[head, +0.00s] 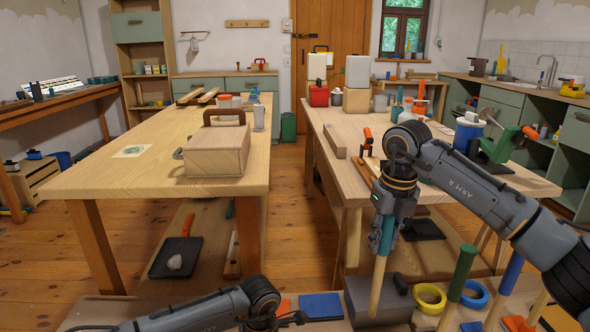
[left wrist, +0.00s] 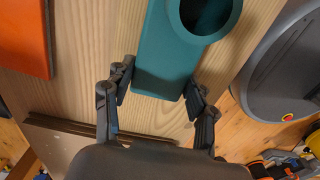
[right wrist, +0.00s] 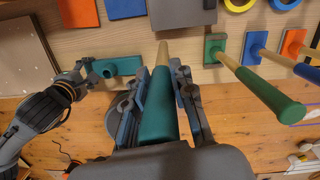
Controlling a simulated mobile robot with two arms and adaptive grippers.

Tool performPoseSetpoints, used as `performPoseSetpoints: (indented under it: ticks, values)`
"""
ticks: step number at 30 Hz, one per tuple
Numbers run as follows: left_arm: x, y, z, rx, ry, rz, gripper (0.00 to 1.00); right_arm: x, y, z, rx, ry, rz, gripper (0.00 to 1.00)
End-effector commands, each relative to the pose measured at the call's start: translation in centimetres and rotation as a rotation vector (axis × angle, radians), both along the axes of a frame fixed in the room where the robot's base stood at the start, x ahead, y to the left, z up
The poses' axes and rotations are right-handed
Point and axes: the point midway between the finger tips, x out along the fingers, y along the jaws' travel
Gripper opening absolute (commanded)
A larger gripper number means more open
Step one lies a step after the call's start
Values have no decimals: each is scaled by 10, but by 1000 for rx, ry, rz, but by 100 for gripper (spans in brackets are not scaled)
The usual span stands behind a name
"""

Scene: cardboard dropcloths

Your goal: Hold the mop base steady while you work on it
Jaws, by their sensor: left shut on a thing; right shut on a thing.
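The teal mop base (left wrist: 165,60), with a round open socket, sits on the wooden worktop between the fingers of my left gripper (left wrist: 158,100), which is shut on it. The base also shows at the left of the right wrist view (right wrist: 122,66); in the head view my left arm hides it. My right gripper (right wrist: 158,92) is shut on the teal grip of a wooden mop handle (right wrist: 161,70). In the head view the handle (head: 377,288) hangs nearly upright from my right gripper (head: 384,235), its lower end overlapping a dark grey block. The handle is apart from the base's socket.
The dark grey block (head: 362,298) stands right of the base. Green, blue and orange bases with handles (right wrist: 215,52) stand further right. Yellow (head: 430,297) and blue rings and a flat blue piece (head: 320,305) lie nearby. An orange piece (left wrist: 25,35) lies beside the base.

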Motion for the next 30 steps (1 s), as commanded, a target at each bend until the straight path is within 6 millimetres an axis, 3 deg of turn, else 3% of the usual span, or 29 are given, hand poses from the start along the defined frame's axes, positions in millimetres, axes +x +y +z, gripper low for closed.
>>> performPoseSetpoints:
  ticks: [18, 30]
  values:
    - [0, 0, 0, 1, 0, 0, 28, 0, 0, 1, -2, 1, 1, 0]
    - [0, 0, 0, 0, 0, 0, 28, 0, 0, -58, -2, 1, 1, 0]
